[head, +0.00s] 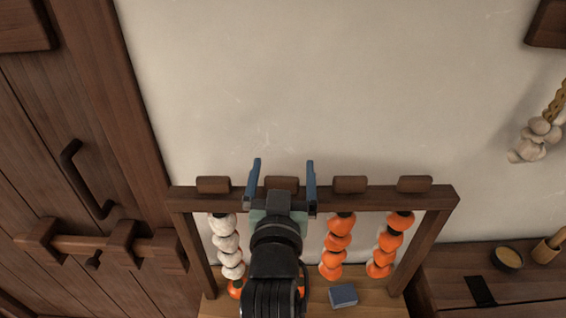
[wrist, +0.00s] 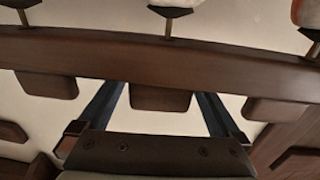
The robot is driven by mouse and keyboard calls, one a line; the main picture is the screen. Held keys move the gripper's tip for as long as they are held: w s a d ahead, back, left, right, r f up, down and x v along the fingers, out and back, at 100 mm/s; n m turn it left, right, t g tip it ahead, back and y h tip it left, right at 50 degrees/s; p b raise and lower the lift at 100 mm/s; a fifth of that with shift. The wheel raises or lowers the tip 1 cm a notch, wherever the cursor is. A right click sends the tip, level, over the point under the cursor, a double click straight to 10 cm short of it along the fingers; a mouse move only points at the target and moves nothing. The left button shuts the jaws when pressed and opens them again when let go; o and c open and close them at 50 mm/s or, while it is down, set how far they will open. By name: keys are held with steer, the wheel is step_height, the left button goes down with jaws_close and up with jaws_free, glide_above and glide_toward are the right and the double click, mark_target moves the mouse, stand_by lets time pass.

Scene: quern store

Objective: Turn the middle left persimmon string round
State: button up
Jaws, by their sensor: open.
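A wooden rack (head: 330,203) carries persimmon strings under its top bar, each below a wooden tab. The middle left tab (head: 282,184) lies between the blue fingers of my gripper (head: 283,164). My gripper is open, with a gap on each side of the tab in the wrist view (wrist: 160,98); contact is not seen. The middle left string is mostly hidden behind my arm in the head view. In the wrist view a hanger with a pale edge (wrist: 172,10) shows beyond the bar in line with this tab.
The far left string (head: 225,245) is mostly pale. The middle right string (head: 336,245) and far right string (head: 388,245) show orange. A blue-grey block (head: 343,295) lies on the rack's base. A barred wooden door (head: 75,180) stands left; a bowl (head: 508,258) sits right.

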steer(key=shift+w, duration=0.25)
steer(key=c, duration=1.3)
steer(key=shift+a+n+y+p, duration=0.15)
steer(key=shift+n+y+p, duration=0.35)
steer(key=shift+y+p, duration=0.35)
steer(key=o, duration=1.3)
